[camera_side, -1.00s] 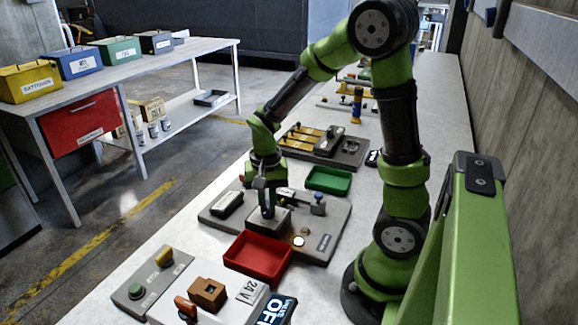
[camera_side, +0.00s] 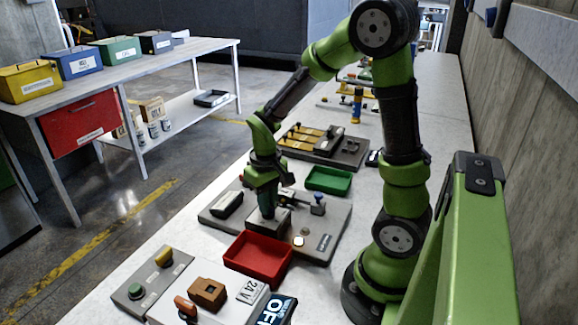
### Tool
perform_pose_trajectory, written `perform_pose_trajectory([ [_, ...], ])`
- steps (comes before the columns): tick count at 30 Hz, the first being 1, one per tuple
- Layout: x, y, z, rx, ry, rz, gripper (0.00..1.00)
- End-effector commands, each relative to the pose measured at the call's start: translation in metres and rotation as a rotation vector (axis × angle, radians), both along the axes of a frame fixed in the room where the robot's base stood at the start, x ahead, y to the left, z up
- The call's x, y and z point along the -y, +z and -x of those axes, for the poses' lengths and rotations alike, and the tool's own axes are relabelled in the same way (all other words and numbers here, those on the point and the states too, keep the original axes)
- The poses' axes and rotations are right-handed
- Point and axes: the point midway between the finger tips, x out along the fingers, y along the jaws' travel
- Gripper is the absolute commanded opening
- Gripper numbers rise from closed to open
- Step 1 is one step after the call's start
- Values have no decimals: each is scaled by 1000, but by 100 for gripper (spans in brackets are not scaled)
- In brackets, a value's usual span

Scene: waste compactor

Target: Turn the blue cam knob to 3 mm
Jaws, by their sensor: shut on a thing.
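My gripper (camera_side: 267,208) points down over the grey block (camera_side: 283,221) on the grey board (camera_side: 333,218). It is shut on what seems to be the cam knob on top of this block. The fingers hide the knob, so its colour and setting cannot be read. A small blue-topped part (camera_side: 318,197) stands on the same board to the right of my gripper, apart from it. No scale marks are legible.
A red tray (camera_side: 258,277) lies in front of the block and a green tray (camera_side: 328,191) behind the board. A button box (camera_side: 150,281) stands front left.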

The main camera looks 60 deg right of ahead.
Motion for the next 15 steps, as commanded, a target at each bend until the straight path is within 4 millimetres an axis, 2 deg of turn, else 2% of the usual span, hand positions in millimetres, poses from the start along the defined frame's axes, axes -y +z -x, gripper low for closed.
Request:
perform_pose_trajectory([
  [14, 1, 0, -1, 3, 15, 1, 0],
  [15, 1, 0, -1, 3, 15, 1, 17],
])
